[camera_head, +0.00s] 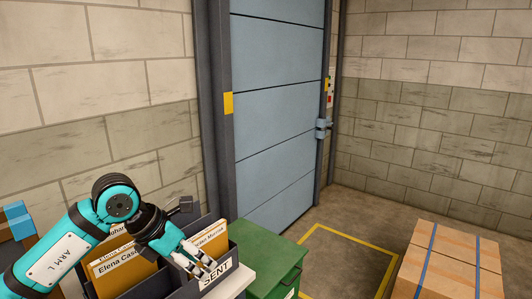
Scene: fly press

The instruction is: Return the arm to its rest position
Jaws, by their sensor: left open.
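My right gripper is not in view.
The sorter holds tan folders (125,272) with name labels; a front label reads "SENT". A green cabinet (265,262) stands right of it. Strapped cartons (450,262) sit at lower right. Behind are a blue-grey shutter door (278,100) and a yellow-marked floor area (345,265), which is clear.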

